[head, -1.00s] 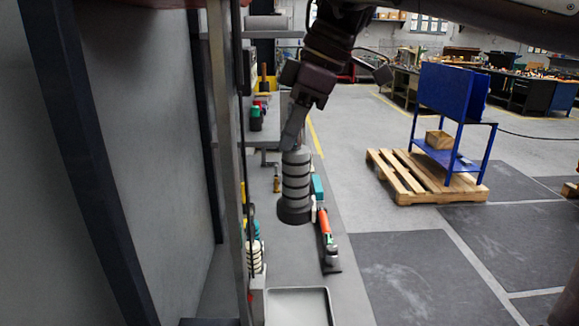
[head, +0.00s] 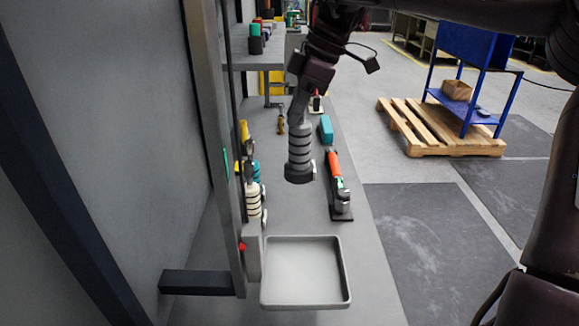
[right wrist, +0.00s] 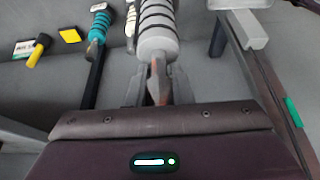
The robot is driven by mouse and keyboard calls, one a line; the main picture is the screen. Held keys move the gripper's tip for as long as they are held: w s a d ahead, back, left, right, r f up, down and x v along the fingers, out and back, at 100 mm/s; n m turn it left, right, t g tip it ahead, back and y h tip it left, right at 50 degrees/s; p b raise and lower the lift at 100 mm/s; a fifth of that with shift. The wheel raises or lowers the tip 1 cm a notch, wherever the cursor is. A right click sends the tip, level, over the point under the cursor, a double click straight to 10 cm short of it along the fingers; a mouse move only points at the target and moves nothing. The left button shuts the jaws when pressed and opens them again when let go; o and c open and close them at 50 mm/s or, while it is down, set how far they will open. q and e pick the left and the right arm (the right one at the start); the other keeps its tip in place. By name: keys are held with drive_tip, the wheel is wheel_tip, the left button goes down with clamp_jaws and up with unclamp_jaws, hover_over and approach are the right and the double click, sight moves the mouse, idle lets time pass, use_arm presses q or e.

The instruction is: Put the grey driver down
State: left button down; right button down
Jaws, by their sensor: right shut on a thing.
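The grey driver (head: 299,150), a ribbed grey cylinder with black rings and a wide dark end, hangs roughly upright over the grey bench (head: 285,215) in the head view, dark end down. My right gripper (head: 298,108) is shut on its upper end. In the right wrist view the grey driver (right wrist: 157,32) extends away from the fingers of the right gripper (right wrist: 158,88). I cannot tell whether its lower end touches the bench. My left gripper is not in view.
A shallow grey tray (head: 347,270) lies at the near end of the bench. An orange-handled tool (head: 334,165) and a teal block (head: 326,129) lie right of the driver. White-ringed (head: 252,203) and teal-handled drivers stand along the left. Bare bench shows between driver and tray.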

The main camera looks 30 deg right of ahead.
sight(296, 173)
drive_tip(key=shift+f, duration=0.4)
wheel_tip(296, 173, down, 14)
drive_tip(key=shift+f+p, duration=0.1)
drive_tip(key=shift+p, duration=0.6)
wheel_tip(296, 173, down, 5)
drive_tip(key=shift+f+p, duration=0.15)
drive_tip(key=shift+p, duration=0.3)
drive_tip(key=shift+f+b, duration=0.15)
drive_tip(key=shift+b, duration=0.15)
drive_tip(key=c, duration=1.3)
unclamp_jaws()
